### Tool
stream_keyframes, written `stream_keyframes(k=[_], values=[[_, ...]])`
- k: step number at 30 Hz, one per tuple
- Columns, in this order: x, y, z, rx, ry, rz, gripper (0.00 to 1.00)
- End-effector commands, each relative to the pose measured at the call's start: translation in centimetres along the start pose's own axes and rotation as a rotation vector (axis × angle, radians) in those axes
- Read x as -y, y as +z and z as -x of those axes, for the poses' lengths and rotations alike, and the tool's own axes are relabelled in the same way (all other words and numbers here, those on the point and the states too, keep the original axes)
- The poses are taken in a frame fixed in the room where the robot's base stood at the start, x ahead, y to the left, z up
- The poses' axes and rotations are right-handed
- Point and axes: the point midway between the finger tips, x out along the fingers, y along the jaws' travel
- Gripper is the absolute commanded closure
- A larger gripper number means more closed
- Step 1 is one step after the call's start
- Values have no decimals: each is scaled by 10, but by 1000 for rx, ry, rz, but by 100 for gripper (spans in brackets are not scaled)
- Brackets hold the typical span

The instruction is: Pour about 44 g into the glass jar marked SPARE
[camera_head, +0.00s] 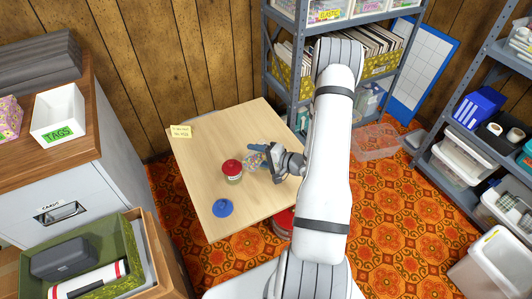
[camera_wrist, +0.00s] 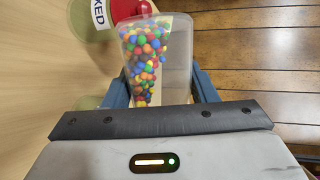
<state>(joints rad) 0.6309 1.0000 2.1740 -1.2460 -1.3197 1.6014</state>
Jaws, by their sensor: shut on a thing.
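My gripper (camera_wrist: 160,90) is shut on a clear plastic cup (camera_wrist: 178,60) that holds many small coloured balls (camera_wrist: 143,50). The balls lie heaped toward the cup's left side in the wrist view. In the head view my gripper (camera_head: 268,152) and the cup (camera_head: 254,161) are over the wooden table, just right of a red-lidded jar (camera_head: 232,171). That jar's label (camera_wrist: 98,14) ends in "KED" in the wrist view. A pale glassy shape (camera_wrist: 86,103), perhaps another jar, shows partly left of my gripper. No SPARE marking is readable.
A blue lid-like disc (camera_head: 222,208) lies near the table's front. A yellow note (camera_head: 180,131) is at the table's back left corner. A grey shelf (camera_head: 275,75) stands behind right, and a cabinet (camera_head: 70,200) stands left. The table's (camera_head: 205,150) left part is mostly clear.

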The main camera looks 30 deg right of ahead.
Motion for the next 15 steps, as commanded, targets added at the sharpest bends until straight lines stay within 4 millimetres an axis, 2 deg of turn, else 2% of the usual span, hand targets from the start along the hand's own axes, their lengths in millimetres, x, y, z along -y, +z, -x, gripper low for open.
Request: stream_keyframes(k=[15], values=[[4, -1, 1, 12, 0, -42, 72]])
